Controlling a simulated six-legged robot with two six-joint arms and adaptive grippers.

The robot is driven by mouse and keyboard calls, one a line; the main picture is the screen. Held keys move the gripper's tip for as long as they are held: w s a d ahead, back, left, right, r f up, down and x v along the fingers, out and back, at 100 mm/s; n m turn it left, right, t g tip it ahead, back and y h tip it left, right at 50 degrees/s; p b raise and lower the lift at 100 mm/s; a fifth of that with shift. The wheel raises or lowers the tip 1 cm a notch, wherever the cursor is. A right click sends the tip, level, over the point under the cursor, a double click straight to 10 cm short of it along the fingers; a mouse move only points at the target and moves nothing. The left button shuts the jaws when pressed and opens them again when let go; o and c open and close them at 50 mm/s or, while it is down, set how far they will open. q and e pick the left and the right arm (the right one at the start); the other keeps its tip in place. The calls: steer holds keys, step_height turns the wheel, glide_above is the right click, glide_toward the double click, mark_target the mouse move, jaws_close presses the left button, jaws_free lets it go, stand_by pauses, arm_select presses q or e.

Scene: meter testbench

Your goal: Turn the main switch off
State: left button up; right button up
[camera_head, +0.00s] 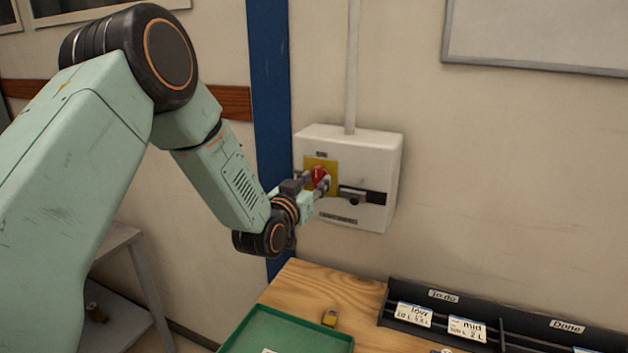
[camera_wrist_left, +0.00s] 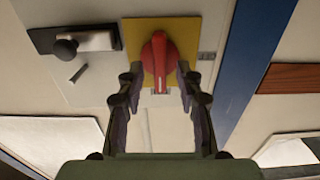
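The main switch is a red rotary knob (camera_head: 320,176) on a yellow plate (camera_head: 311,163), on the front of a white wall box (camera_head: 364,148). My left gripper (camera_head: 314,184) is at the knob. In the left wrist view the red knob (camera_wrist_left: 159,62) lies between the two fingertips of my left gripper (camera_wrist_left: 159,82), its grip in line with the fingers. Yellow plate shows between the knob and the fingers, so the gripper looks open around it; light contact cannot be ruled out. My right gripper is not in view.
A black latch bar with a round knob (camera_head: 353,197) sits beside the switch. A blue post (camera_head: 270,120) runs left of the box.

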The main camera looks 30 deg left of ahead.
arm_select(q)
steer(key=shift+w+d, duration=0.1)
steer(key=shift+w+a, duration=0.1)
steer(key=shift+a, duration=0.1)
steer(key=shift+c, duration=1.3)
steer(key=shift+d, duration=0.1)
jaws_close()
